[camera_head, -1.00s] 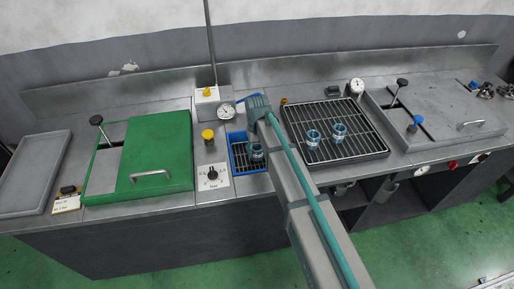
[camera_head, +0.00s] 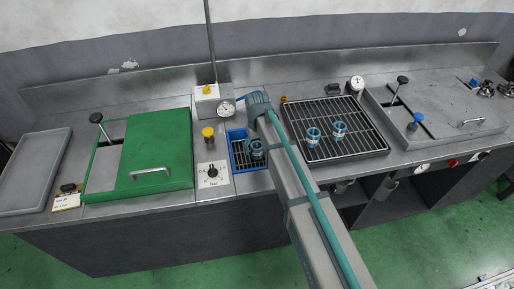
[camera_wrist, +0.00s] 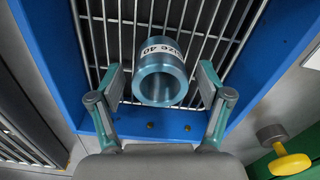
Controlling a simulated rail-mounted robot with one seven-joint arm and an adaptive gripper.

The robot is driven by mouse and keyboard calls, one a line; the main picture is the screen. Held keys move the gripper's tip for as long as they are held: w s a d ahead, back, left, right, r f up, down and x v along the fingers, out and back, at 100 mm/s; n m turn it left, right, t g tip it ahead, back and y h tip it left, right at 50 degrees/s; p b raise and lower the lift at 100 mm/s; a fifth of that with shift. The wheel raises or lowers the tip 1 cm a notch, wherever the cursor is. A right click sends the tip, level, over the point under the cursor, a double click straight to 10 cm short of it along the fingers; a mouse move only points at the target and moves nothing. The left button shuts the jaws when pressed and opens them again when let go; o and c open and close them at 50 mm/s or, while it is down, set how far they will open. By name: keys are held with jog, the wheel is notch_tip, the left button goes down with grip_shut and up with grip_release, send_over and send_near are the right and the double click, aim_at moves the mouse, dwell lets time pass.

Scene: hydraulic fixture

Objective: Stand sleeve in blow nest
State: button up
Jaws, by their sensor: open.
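A blue-teal metal sleeve (camera_wrist: 161,74) with a white size label is on the grille inside the blue-framed tray (camera_wrist: 262,55). It looks upright, its open bore facing my wrist camera. My gripper (camera_wrist: 160,88) is open, with one finger on each side of the sleeve and visible gaps between. In the head view the sleeve (camera_head: 257,149) is in the right part of the blue tray (camera_head: 233,151), beside my arm. My arm hides much of the gripper there. Two similar sleeves (camera_head: 313,136) (camera_head: 339,131) stand on the rack to the right.
The wire rack (camera_head: 365,146) lies right of my arm. A control panel with a dial (camera_head: 212,174), a yellow knob (camera_head: 208,133) and a gauge (camera_head: 226,109) is left of the blue tray. A green lid (camera_head: 160,150) with a handle is further left.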

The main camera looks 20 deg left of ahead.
aim_at(257, 145)
notch_tip(257, 145, up, 12)
jog(key=b, duration=0.3)
jog(key=shift+f, duration=0.2)
dwell(0.3)
